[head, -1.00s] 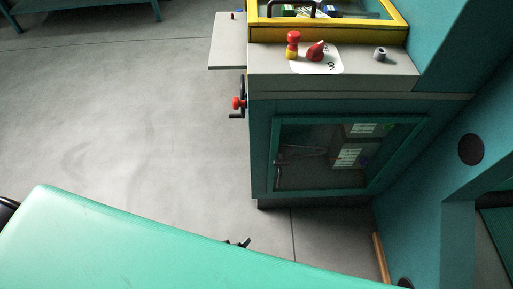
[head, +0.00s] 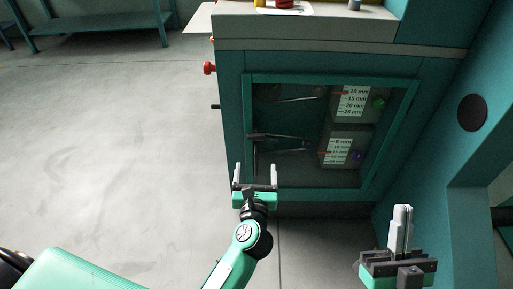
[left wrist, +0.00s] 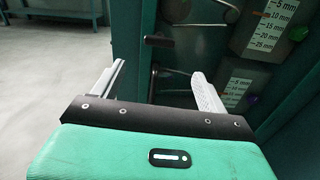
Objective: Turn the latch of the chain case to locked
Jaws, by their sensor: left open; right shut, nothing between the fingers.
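The teal case (head: 230,120) with a framed clear door (head: 300,80) stands ahead in the head view. Dark lever-like parts (head: 280,137) show at the left of the door; I cannot tell which is the latch or its setting. The left wrist view shows a short dark bar (left wrist: 158,40) and an upright dark lever (left wrist: 152,82) there. My left gripper (head: 255,170) is open and empty, before the door's lower left corner; the dark lever appears between its fingers in the left wrist view (left wrist: 158,82). My right gripper (head: 402,210) is shut and empty, at lower right.
Behind the door are white scale labels (head: 352,100) with green and purple knobs. A red knob (head: 209,68) sticks out on the case's left side. A teal wall (head: 430,120) closes in on the right. A bench (head: 100,30) stands far left; the floor (head: 120,150) between is clear.

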